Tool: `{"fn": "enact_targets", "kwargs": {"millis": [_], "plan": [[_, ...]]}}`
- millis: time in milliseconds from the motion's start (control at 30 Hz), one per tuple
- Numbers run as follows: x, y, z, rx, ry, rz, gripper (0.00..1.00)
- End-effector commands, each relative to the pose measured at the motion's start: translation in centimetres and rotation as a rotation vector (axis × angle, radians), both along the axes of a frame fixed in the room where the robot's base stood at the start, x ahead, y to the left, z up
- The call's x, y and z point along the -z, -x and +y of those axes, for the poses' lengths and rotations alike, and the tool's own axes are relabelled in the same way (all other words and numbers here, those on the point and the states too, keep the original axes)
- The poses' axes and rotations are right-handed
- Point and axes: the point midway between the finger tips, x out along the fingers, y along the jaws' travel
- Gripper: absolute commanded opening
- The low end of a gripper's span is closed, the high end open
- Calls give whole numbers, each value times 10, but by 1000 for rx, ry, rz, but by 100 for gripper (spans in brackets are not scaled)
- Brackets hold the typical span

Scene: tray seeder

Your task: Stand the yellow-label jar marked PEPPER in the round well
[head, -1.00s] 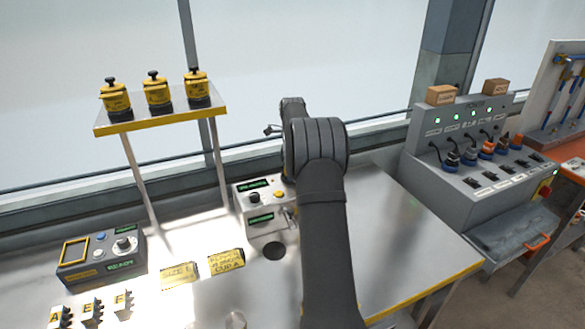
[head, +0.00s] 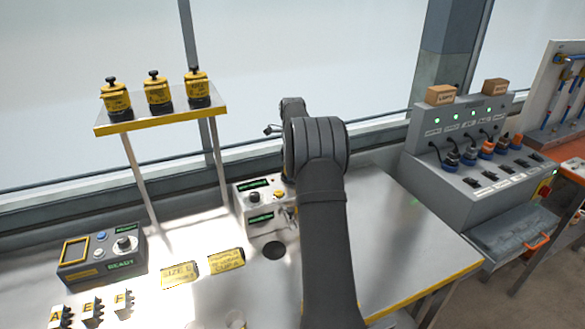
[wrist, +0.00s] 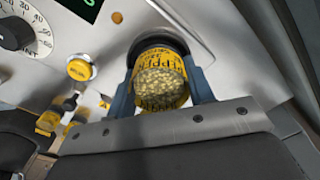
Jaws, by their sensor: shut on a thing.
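In the wrist view, my gripper (wrist: 161,80) is shut on a jar (wrist: 160,68) with a yellow label on which PEPPER can be partly read. One blue finger is on each side of it. Pale yellow grains show at the jar's near end, and a dark ring is at its far end. In the head view, my gripper and this jar are mostly or wholly hidden behind my arm. A dark round spot (head: 274,250), which looks like the round well, is in the bench top in front of the control box.
The control box (head: 262,213) stands close to my arm; its dial (wrist: 17,34) and yellow knob (wrist: 79,68) are beside the jar. Several items stand around: a shelf (head: 160,121) with three yellow-label jars (head: 157,94), yellow cards (head: 180,273), and a READY unit (head: 101,258).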

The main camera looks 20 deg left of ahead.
Motion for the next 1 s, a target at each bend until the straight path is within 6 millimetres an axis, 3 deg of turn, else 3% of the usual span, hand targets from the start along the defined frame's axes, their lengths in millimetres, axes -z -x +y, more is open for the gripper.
{"fn": "enact_targets", "kwargs": {"millis": [33,367,1000], "plan": [[15,3,-1,0,10,18,22],[14,2,-1,0,8,16,22],[-14,2,-1,0,7,12,22]]}}
